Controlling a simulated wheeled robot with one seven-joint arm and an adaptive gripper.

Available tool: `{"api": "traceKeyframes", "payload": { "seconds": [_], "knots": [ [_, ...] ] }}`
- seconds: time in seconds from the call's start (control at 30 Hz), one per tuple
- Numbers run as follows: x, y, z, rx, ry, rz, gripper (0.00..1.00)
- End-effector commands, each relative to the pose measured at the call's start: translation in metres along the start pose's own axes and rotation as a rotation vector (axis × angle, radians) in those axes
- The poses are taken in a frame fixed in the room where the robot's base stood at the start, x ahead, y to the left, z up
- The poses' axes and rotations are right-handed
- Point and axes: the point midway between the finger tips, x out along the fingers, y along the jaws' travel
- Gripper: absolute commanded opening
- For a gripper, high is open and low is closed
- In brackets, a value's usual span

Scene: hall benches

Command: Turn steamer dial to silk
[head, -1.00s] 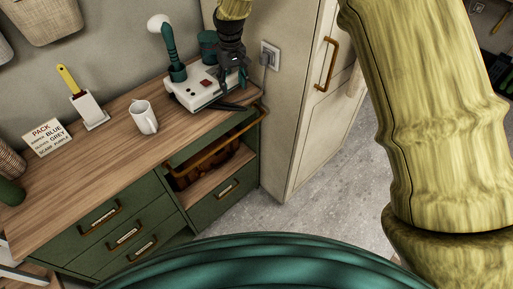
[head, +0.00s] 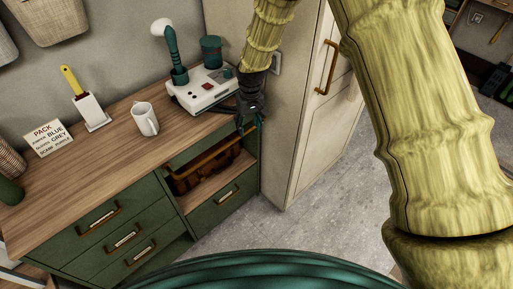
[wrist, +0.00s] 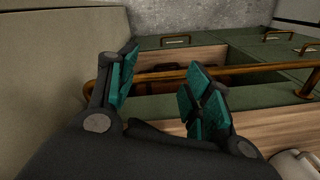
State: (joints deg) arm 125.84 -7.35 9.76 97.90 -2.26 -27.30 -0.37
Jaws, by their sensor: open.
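The steamer (head: 205,93) is a white box at the far right end of the wooden counter. A dark green handle with a white round head (head: 170,45) stands upright at its left, and a green tank (head: 211,52) at its back. A small red patch shows on its top. I cannot make out the dial or its setting. My gripper (head: 249,122) is open and empty, at the right of the steamer near the counter's front right corner, apart from it. In the wrist view my gripper's (wrist: 158,88) teal finger pads are spread above a brass rail.
The brass rail (head: 210,155) runs along the counter front above an open bay with a brown basket (head: 205,176). A tall cream cabinet (head: 305,110) borders the right.

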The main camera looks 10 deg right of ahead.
Motion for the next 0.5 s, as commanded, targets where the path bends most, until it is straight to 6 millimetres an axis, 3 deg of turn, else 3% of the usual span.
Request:
{"api": "traceKeyframes", "payload": {
  "seconds": [0.5],
  "knots": [
    [0.058,0.012,0.039,0.028,0.001,-0.010,0.50]
  ]
}}
